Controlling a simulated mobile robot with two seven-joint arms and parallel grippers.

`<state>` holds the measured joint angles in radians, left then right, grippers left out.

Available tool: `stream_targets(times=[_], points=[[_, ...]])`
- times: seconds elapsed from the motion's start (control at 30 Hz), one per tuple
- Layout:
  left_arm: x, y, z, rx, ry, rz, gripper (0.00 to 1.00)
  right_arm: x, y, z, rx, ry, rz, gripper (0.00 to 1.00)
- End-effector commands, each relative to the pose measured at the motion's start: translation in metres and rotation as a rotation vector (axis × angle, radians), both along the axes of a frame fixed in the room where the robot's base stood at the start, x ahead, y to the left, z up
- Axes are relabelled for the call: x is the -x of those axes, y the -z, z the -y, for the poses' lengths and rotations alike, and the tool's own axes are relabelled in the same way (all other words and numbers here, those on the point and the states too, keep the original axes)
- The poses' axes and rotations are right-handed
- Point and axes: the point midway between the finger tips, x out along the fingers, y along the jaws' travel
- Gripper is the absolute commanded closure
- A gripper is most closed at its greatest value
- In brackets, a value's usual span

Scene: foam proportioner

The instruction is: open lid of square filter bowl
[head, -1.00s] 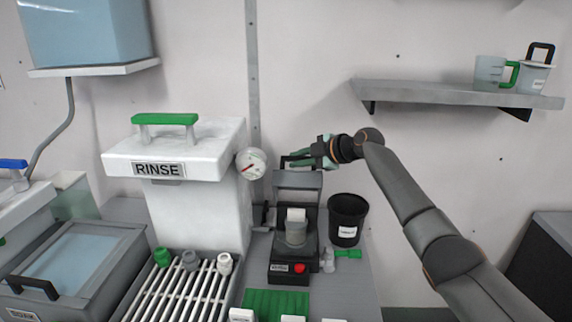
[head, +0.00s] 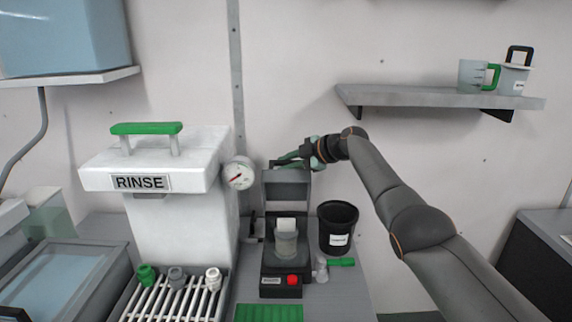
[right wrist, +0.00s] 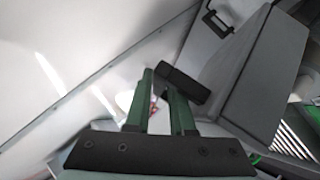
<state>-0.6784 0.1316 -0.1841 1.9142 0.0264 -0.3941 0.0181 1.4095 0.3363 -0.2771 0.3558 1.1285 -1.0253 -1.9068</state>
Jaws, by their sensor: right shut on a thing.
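The square filter bowl appears to be the dark square unit (head: 283,264) with a red button, in the lower middle of the head view. Its grey lid (head: 287,188) stands raised at the back, with a clear cup and a white block on the unit in front of it. My right gripper (head: 290,157) is at the lid's top edge, shut on the black handle there. The wrist view shows my right gripper's green fingers (right wrist: 160,88) at a black bar (right wrist: 182,84), and they partly hide the grip. My left gripper is not in view.
The white RINSE tank (head: 157,206) and a pressure gauge (head: 239,173) stand left of the unit. A black bucket (head: 337,222) is close on its right. A slatted rack (head: 170,300) lies in front left. A wall shelf (head: 440,97) holds cups above my right arm.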

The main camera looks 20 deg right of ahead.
Motion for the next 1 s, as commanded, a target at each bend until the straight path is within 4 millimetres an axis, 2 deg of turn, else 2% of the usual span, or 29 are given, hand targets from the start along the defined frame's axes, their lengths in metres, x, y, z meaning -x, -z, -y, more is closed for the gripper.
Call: stream_targets(times=[0.3,0.33,0.53,1.0], points=[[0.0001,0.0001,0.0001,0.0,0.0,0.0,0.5,-0.0003,0.0003,-0.0001,0.0,0.001,0.001,1.0],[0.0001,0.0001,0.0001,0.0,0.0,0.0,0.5,-0.0002,0.0004,-0.0002,0.0,0.001,0.001,0.76],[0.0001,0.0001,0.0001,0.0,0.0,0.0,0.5,0.0001,0.0012,-0.0003,0.001,0.0,-0.002,0.54],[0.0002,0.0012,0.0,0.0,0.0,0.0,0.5,0.002,0.0053,0.0009,0.002,-0.001,-0.009,0.54]])
